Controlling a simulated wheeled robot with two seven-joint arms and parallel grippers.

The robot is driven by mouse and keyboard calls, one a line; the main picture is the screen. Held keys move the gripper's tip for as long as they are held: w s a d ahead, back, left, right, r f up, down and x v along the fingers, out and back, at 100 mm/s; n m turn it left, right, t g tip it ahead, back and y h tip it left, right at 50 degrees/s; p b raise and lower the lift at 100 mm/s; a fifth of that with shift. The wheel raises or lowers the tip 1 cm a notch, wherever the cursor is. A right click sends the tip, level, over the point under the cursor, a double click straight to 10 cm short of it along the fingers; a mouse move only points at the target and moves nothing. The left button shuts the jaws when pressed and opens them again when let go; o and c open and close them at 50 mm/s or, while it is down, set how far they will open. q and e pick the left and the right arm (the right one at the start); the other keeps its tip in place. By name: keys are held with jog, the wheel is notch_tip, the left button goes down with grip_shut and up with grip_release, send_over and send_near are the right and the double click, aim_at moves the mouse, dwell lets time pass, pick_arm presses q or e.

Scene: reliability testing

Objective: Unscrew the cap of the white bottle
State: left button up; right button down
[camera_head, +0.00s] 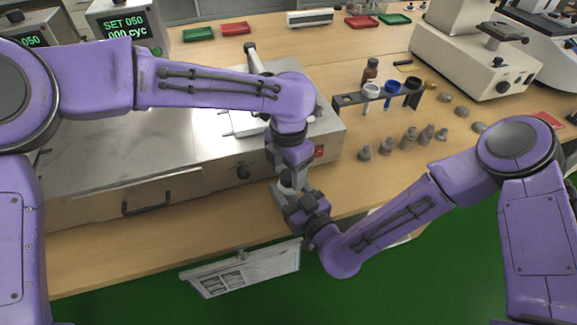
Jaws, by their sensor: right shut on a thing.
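My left gripper (287,172) points down in front of the bench equipment, and my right gripper (288,193) comes up to it from the lower right. The two grippers meet at the front edge of the bench, one above the other. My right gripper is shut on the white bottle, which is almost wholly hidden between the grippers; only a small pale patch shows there. The cap cannot be made out. The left fingers are too covered to tell whether they are open or shut.
A steel-topped machine (110,150) with a drawer handle fills the left of the bench. A dark rack (350,99) with cups, a brown bottle (370,71) and several grey weights (409,138) stand right of it. A white microscope-like instrument (470,60) is at back right.

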pick_arm(q)
jog(key=c, duration=0.9)
jog(key=n, duration=0.6)
jog(key=shift+n, duration=0.4)
jog(key=n, duration=0.3)
jog(key=shift+r+n, duration=0.1)
jog(key=shift+n, duration=0.3)
jog(key=n, duration=2.3)
jog(key=shift+n, duration=0.3)
